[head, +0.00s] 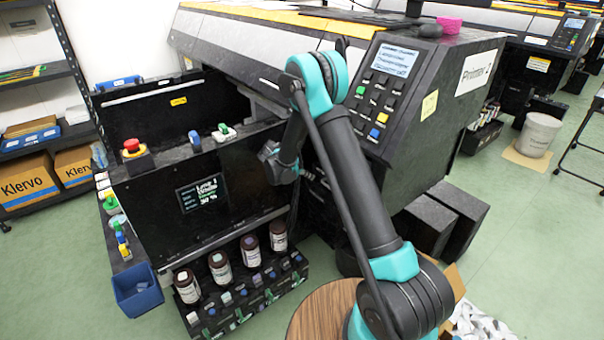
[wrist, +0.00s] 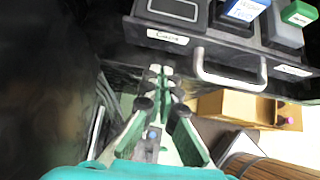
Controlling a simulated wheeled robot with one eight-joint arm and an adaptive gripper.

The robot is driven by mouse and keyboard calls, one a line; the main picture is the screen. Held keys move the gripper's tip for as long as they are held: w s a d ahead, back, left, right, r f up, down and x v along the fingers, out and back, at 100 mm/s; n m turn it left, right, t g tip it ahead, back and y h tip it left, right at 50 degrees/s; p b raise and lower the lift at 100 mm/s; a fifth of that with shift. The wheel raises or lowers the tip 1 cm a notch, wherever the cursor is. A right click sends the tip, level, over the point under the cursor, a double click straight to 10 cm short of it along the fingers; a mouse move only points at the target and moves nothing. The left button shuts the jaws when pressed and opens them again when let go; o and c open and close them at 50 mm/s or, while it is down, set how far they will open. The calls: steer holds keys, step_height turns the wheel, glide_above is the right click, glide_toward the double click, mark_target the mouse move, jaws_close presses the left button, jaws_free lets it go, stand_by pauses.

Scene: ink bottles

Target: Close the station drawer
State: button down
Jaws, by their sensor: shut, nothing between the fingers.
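In the wrist view, a dark drawer (wrist: 190,58) with a pale bar handle (wrist: 232,80) crosses the top of the picture. It stands open far enough to show a black cartridge and blocks with blue and green tops. White labels are on its front. My gripper (wrist: 160,72) is shut and empty. Its fingertips are at the drawer front, left of the handle; I cannot tell whether they touch it. In the head view, the black ink station (head: 160,215) with a lit display stands at left. My arm covers part of its right side, and my fingertips are not clearly visible there.
Several brown bottles (head: 250,252) stand on a low rack before the station. A blue bin (head: 137,291) hangs at its left corner. A round wooden stool (head: 318,305) is close to my arm. A large printer (head: 250,50) is behind.

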mark_target(320, 175)
steer(key=shift+w+d+r, duration=0.1)
steer(key=shift+w+d, duration=0.4)
steer(key=shift+d, duration=0.2)
steer(key=shift+w+d, duration=0.45)
steer(key=shift+d, duration=0.2)
steer(key=shift+w+d+r, duration=0.1)
steer(key=shift+w+d, duration=0.6)
steer(key=shift+d, duration=0.25)
steer(key=shift+w+d, duration=0.65)
steer(key=shift+d, duration=0.3)
